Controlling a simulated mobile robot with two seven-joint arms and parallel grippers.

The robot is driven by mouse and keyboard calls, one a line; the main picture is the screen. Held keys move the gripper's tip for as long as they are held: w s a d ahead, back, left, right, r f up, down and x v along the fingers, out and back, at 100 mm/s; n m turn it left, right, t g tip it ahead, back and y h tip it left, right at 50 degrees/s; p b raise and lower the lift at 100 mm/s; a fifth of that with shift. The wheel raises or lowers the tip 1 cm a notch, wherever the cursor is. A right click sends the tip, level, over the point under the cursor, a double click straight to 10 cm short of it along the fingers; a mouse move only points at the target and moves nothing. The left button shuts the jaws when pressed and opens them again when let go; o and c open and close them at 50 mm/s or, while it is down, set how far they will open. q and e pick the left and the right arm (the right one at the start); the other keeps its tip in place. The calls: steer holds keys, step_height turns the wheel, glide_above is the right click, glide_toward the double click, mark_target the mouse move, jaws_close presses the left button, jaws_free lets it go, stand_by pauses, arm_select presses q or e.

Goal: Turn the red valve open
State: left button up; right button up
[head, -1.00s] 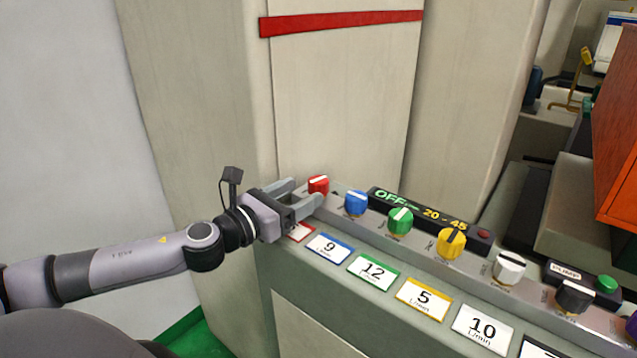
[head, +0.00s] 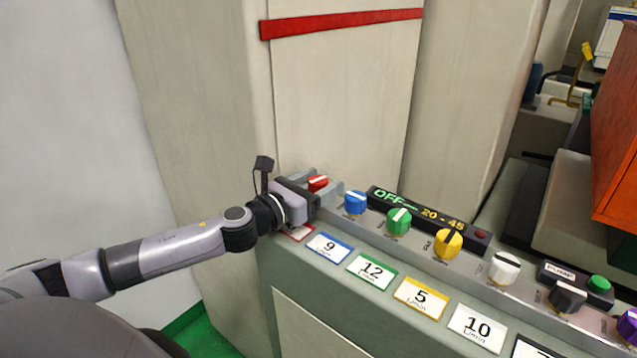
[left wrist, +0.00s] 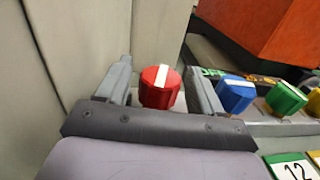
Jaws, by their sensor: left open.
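The red valve (head: 318,183) is a faceted knob with a white bar on top, at the far left end of the sloped panel's row of knobs. It also shows in the left wrist view (left wrist: 160,88), its white bar running nearly straight away from the gripper. My left gripper (head: 321,184) is open, with one finger on each side of the red valve. In the left wrist view (left wrist: 157,84) a gap shows on the left of the valve, and the right finger is closer to it. Whether either finger touches it I cannot tell. My right gripper is out of view.
A blue knob (head: 355,202) stands just right of the gripper, then green (head: 398,221), yellow (head: 448,243) and white (head: 503,267) knobs. A dark display (head: 425,214) reads "OFF" and "20 - 45". A beige cabinet wall (head: 340,110) rises behind the valve.

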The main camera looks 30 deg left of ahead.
arm_select(q)
steer(key=c, duration=1)
steer(key=shift+o, duration=0.2)
steer(key=shift+d+r+n+y+p, duration=0.1)
steer(key=shift+r+n+y+p, duration=0.1)
steer(key=shift+n+y+p, duration=0.65)
steer(key=shift+f+n+y+p, duration=0.2)
steer(key=shift+n+y+p, duration=0.45)
steer(key=shift+y, duration=0.9)
steer(key=o, duration=1)
steer(key=shift+c, duration=0.2)
steer(key=shift+s, duration=0.1)
